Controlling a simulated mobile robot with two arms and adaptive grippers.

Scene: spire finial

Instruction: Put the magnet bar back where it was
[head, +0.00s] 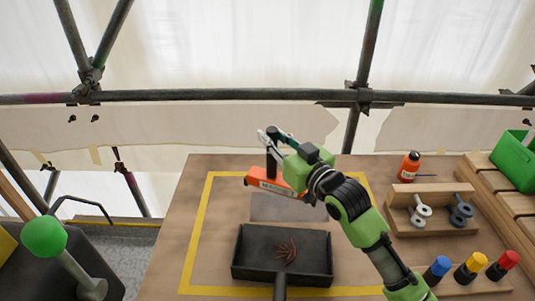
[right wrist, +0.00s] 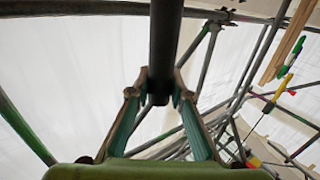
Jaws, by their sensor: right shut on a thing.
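The magnet bar (head: 262,182) is an orange bar with dark lettering and an upright black handle. It is held above the work table, over the back part of a yellow outlined square. My right gripper (head: 272,138) is shut on its handle. In the right wrist view the dark handle (right wrist: 165,45) stands between the two fingertips (right wrist: 158,92); the bar's orange body is hidden there. The bar's right end is partly behind my right gripper and arm in the head view. My left gripper is not in view.
A black pan (head: 240,265) with a small rust-brown heap (head: 287,251) stands below the bar, in front of a grey patch (head: 285,207). At right are a wooden holder (head: 430,190) with metal eye bolts, an orange bottle (head: 409,167), colored-capped pieces (head: 470,268) and a green bin (head: 515,160).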

